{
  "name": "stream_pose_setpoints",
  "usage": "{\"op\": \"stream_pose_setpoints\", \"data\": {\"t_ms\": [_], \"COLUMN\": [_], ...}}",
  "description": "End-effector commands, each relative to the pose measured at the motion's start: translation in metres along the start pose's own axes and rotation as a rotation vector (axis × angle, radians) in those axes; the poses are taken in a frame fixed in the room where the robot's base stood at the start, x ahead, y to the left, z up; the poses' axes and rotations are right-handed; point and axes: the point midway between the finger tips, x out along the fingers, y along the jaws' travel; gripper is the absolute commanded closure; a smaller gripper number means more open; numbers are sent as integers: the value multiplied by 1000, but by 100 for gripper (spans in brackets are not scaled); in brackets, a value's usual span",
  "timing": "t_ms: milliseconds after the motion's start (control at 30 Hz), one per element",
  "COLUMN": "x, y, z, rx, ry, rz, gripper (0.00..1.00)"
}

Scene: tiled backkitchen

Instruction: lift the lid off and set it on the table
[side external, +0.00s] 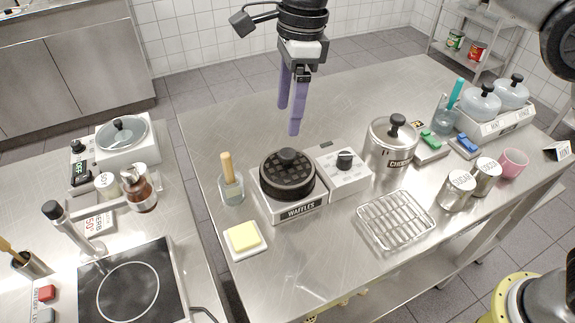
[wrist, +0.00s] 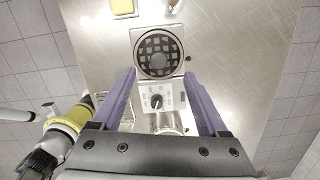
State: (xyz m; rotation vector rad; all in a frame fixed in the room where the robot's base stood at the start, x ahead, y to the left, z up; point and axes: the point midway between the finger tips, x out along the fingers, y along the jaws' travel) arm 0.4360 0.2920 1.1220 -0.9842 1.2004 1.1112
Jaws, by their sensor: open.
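A dark round waffle-patterned lid (side external: 288,172) with a black knob sits on a white base (side external: 292,211) labelled WAFFLES. In the wrist view the lid (wrist: 144,64) lies ahead, just beyond my fingertips. My gripper (side external: 289,120) is open and empty, its purple fingers pointing down above and behind the lid, apart from it. In the wrist view the fingers (wrist: 159,76) straddle a white control box (wrist: 148,91) with a dial. A steel pot (side external: 388,155) with a black-knobbed lid stands to the right, its label partly readable.
A butter dish (side external: 244,238) and a glass with a wooden-handled brush (side external: 231,188) stand left of the waffle maker. A wire rack (side external: 396,219), steel shakers (side external: 457,190) and a pink cup (side external: 513,163) are to the right. Bare table (side external: 290,270) shows in front.

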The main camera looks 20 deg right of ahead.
Motion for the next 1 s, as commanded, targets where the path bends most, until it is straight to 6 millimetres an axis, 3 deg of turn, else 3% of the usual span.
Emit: {"op": "stream_pose_setpoints", "data": {"t_ms": [100,400,700,1000], "x": [20,41,81,88], "y": [1,1,2,2], "z": [-1,-2,-10,-10], "rx": [0,1,0,-1], "ry": [1,0,0,-2], "rz": [1,0,0,-3], "gripper": [23,23,23,23]}}
